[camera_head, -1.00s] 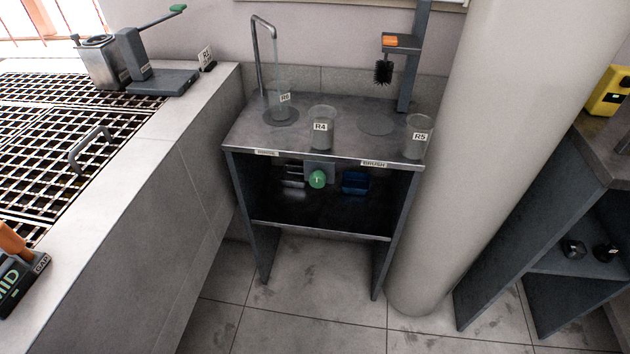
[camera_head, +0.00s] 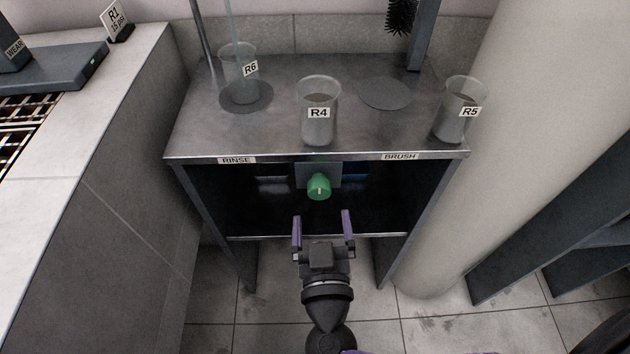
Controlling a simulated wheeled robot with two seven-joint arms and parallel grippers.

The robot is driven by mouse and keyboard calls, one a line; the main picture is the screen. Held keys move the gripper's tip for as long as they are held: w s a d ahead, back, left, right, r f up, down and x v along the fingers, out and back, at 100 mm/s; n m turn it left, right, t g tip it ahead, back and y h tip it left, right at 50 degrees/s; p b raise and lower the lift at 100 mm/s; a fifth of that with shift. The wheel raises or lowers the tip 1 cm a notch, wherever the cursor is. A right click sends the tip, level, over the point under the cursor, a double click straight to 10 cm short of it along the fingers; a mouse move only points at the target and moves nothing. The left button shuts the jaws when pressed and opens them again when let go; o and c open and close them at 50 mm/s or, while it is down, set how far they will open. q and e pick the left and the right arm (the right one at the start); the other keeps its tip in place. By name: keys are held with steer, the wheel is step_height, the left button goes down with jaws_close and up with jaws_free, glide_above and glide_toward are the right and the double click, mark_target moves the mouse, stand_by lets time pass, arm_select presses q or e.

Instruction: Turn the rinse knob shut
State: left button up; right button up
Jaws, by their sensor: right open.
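The green rinse knob (camera_head: 319,187) sits on a grey plate under the front edge of the small metal table, with a light mark on its face. My right gripper (camera_head: 323,218) is in front of and below the knob in the picture. Its two purple-tipped fingers are spread apart with nothing between them, and they do not touch the knob. A thin stream of water (camera_head: 230,22) comes down to the beaker R6 (camera_head: 238,72) at the back left of the table. My left gripper is not in view.
Beaker R4 (camera_head: 318,122) stands on the table (camera_head: 277,132) just above the knob. Beaker R5 (camera_head: 455,119) stands at the right front corner. A round pillar (camera_head: 525,120) rises right of the table. A tiled bench (camera_head: 110,185) is at the left. A brush (camera_head: 401,15) hangs at the back.

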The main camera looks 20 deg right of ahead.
mark_target(320, 194)
steer(key=x, duration=0.5)
steer(key=shift+w+d, duration=0.1)
steer(key=shift+w, duration=0.2)
steer(key=shift+w+d, duration=0.15)
steer(key=shift+w, duration=0.3)
steer(key=shift+c, duration=0.9)
steer(key=shift+f, duration=0.1)
steer(key=c, duration=0.7)
jaws_close()
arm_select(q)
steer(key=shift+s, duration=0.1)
